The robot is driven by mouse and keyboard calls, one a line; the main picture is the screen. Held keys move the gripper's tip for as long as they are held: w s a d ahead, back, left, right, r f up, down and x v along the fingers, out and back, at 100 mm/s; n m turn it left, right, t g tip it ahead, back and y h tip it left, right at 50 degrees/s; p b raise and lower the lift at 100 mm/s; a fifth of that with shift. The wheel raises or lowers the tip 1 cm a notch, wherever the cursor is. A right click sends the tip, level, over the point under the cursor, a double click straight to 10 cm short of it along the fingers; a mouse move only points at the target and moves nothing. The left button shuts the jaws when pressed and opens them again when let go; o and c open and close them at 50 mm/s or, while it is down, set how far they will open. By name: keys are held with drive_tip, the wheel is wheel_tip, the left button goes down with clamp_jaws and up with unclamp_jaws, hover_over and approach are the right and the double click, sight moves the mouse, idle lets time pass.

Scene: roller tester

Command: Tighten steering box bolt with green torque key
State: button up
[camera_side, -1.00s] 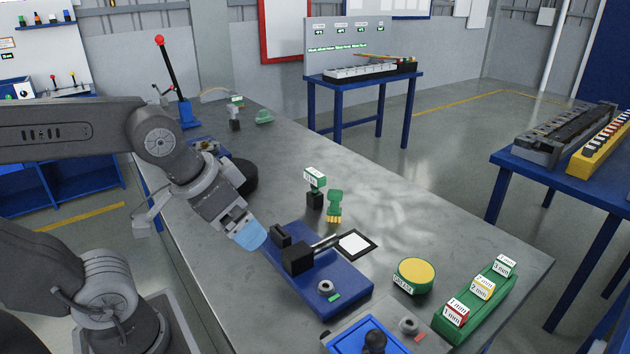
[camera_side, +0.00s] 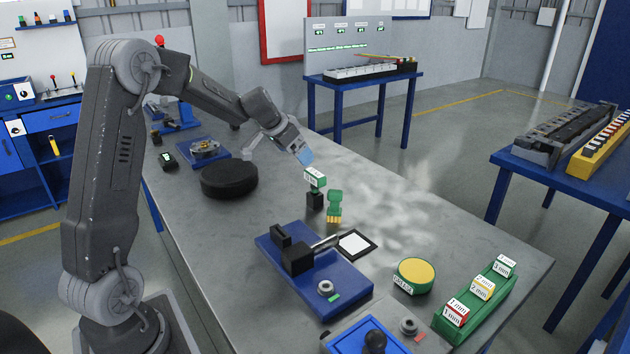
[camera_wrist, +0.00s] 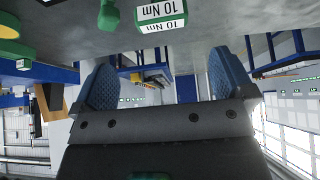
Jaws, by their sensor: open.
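The green torque key (camera_side: 315,177) has a white label on its head and stands upright in a small black holder (camera_side: 315,201) on the bench. I cannot make out the bolt.
A green piece with a yellow foot (camera_side: 335,206) stands close beside the key holder. A black disc (camera_side: 229,179) lies left. A yellow-topped green button (camera_side: 415,273) and a green rack of labelled blocks (camera_side: 480,301) are at front right. The bench right of the key is clear.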

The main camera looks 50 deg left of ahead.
sight(311, 173)
drive_tip(key=x, duration=0.9)
drive_tip(key=shift+a+f, duration=0.1)
drive_tip(key=shift+a, duration=0.15)
drive_tip(key=shift+d+x, duration=0.2)
drive_tip(key=shift+x, duration=2.35)
drive_tip(key=c, duration=0.9)
